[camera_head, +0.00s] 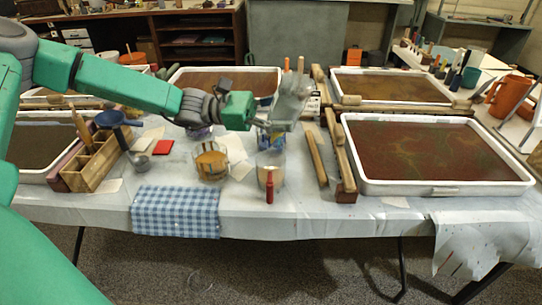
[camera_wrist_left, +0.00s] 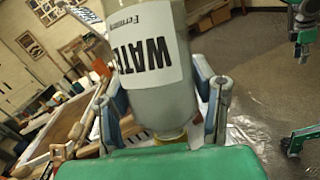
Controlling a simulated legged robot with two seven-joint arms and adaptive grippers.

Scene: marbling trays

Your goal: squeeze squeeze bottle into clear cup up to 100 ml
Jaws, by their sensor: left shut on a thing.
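My left gripper (camera_head: 284,110) is shut on the squeeze bottle. In the left wrist view the gripper (camera_wrist_left: 165,105) has a finger on each side of the bottle (camera_wrist_left: 160,75). The bottle is grey and translucent, with a white label whose word "WATER" appears upside down, and a yellowish neck at the bottom of that picture. In the head view the bottle (camera_head: 293,96) is pale, and its tip is hard to make out. My right gripper is not clearly visible.
Wooden sticks (camera_head: 316,158) and a marbling tray (camera_head: 353,180) lie right. A checked cloth (camera_head: 175,211) hangs over the front edge.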

